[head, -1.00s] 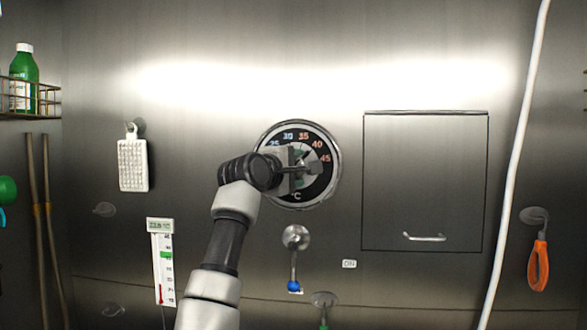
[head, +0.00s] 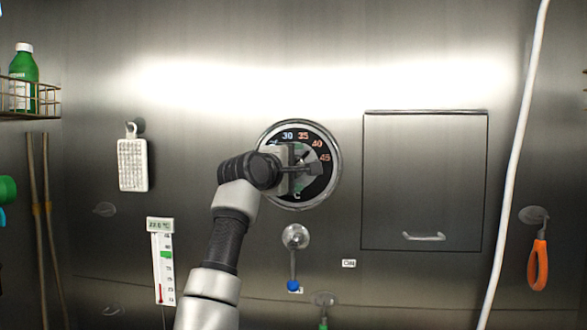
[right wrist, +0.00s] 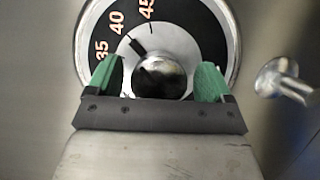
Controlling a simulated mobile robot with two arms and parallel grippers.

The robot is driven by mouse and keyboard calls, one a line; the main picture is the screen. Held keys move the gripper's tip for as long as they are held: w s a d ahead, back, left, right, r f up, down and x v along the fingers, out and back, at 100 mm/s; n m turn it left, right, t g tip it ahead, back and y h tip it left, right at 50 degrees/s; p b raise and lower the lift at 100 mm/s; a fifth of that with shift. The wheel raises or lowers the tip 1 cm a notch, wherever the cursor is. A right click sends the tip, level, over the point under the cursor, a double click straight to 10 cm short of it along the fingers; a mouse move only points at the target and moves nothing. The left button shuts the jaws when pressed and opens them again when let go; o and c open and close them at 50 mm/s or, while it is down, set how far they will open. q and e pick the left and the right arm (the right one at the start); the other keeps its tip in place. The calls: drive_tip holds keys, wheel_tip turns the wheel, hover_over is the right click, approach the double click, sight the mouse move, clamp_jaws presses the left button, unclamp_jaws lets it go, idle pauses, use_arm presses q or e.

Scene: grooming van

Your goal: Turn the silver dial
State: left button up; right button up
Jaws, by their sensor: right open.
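The silver dial (right wrist: 165,72) is a round metal knob in the middle of a black temperature face (head: 327,145) with a silver rim on the steel wall. In the right wrist view its black pointer mark lies between 40 and 45. My right gripper (right wrist: 158,82) is open, with one green-padded finger on each side of the knob. I cannot tell whether the fingers touch it. In the head view my right gripper (head: 303,168) covers the left and middle of the face and hides most of the knob. My left gripper is not in view.
A metal lever with a blue tip (head: 293,285) hangs below the dial. A closed wall panel (head: 425,180) is to the right, with a white hose (head: 515,170) beyond it. A white brush (head: 132,165) and a thermometer (head: 163,265) hang to the left.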

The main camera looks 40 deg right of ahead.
drive_tip(key=b+v, duration=0.3)
drive_tip(key=v, duration=0.8)
drive_tip(key=shift+d, duration=0.1)
